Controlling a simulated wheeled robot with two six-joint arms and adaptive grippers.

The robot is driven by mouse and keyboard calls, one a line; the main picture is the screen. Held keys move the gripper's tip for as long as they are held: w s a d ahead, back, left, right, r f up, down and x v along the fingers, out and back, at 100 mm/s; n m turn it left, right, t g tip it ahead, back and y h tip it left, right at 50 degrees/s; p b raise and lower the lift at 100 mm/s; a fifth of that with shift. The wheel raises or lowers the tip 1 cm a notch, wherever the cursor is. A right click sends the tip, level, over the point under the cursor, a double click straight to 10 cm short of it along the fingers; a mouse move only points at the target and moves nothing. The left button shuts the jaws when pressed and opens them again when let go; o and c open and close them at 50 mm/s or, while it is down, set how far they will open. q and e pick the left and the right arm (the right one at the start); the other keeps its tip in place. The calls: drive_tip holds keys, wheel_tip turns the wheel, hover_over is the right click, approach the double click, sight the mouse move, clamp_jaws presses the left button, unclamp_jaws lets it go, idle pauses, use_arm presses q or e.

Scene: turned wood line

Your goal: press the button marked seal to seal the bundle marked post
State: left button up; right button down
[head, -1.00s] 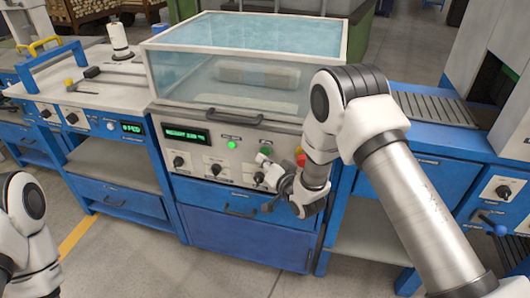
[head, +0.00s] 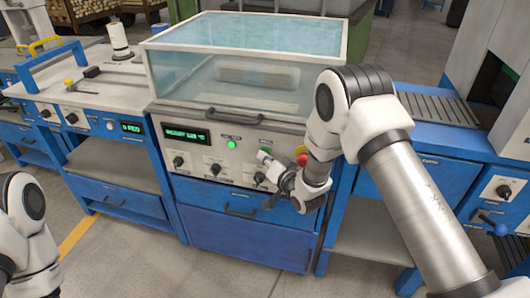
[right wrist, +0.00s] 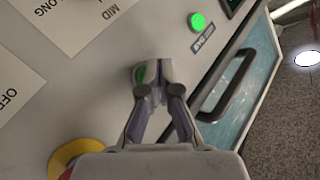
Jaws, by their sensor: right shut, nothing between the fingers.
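The sealing machine's front panel (head: 215,175) stands in the middle of the head view, under a clear lid. A pale bundle (head: 258,76) lies inside behind the glass; its marking is not readable. My right gripper (head: 265,157) is shut and empty at the panel. In the right wrist view its fingertips (right wrist: 152,76) are in front of a green button (right wrist: 138,73), mostly hidden by them; I cannot tell whether they touch. A lit green button or lamp (right wrist: 197,22) sits apart, also seen in the head view (head: 231,144); its label is too small to read. My left gripper is out of view.
A red stop button (head: 302,150) is close to my right wrist; its yellow ring (right wrist: 75,155) shows in the wrist view. Several knobs sit low on the panel. The lid handle (head: 232,115) juts out above. A roller conveyor (head: 435,107) is at right.

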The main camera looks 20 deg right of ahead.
drive_tip(key=shift+w+d, duration=0.1)
drive_tip(key=shift+w, duration=0.05)
idle(0.4)
drive_tip(key=shift+s+a, duration=0.45)
drive_tip(key=shift+s, duration=0.25)
drive_tip(key=s+a, duration=0.1)
drive_tip(key=s+p, duration=0.1)
drive_tip(key=s+a, duration=0.1)
drive_tip(key=s, duration=0.1)
drive_tip(key=shift+s+a, duration=0.1)
drive_tip(key=shift+a, duration=0.25)
idle(0.3)
